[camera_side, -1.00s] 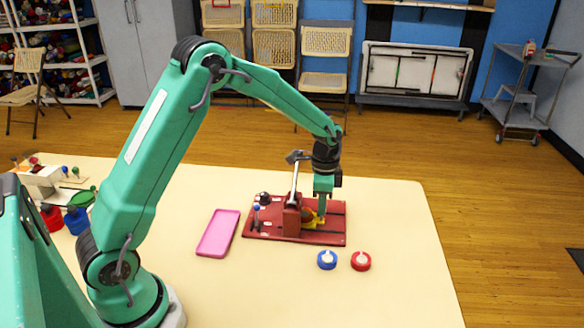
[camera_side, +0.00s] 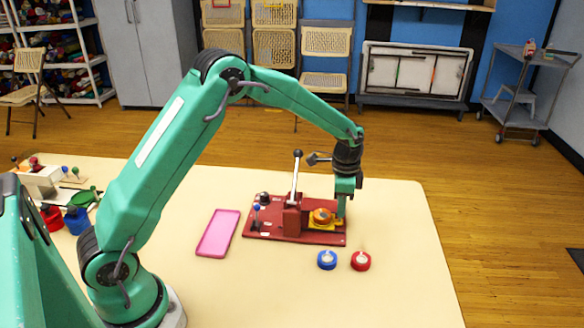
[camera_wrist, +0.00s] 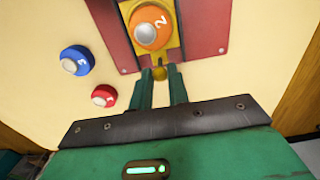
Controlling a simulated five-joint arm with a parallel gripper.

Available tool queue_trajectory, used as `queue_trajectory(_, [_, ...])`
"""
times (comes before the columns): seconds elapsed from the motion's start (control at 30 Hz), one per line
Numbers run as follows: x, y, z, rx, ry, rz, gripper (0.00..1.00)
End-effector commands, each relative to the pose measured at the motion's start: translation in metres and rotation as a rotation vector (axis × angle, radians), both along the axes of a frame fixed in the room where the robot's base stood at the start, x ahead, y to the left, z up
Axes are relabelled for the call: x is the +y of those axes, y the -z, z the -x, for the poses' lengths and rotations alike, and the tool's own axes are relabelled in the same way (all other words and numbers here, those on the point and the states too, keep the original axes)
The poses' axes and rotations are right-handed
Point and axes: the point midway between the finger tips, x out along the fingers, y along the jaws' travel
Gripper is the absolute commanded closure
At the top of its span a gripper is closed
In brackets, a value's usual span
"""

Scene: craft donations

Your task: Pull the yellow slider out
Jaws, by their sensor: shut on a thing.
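The yellow slider (camera_side: 313,227) sits on the dark red base (camera_side: 268,234) and carries an orange round piece (camera_side: 321,216). My gripper (camera_side: 341,213) is low at the right part of the base. In the wrist view its fingers (camera_wrist: 160,76) are shut on the slider's knob. A red upright block with a lever (camera_side: 295,178) stands left of the slider.
A blue round piece (camera_side: 327,260) and a red round piece (camera_side: 361,261) lie in front of the base. A pink tray (camera_side: 203,251) lies to its left. A blue-topped peg (camera_side: 256,210) stands on the base's left. The table's right side is clear.

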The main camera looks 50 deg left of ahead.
Motion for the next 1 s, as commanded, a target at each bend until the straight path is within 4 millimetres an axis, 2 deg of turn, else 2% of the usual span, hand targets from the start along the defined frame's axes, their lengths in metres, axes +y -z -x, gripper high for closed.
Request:
queue_trajectory(0.37, [-0.013, -0.001, -0.014, -0.004, 0.000, 0.001, 1.00])
queue_trajectory(0.73, [-0.016, -0.001, -0.017, -0.005, 0.001, 0.001, 1.00])
queue_trajectory(0.77, [-0.016, -0.001, -0.017, -0.005, 0.001, 0.001, 0.81])
queue_trajectory(0.83, [-0.017, -0.001, -0.017, -0.005, 0.001, 0.001, 0.67])
queue_trajectory(1.0, [-0.016, 0.000, -0.016, -0.003, 0.001, 0.000, 0.65])
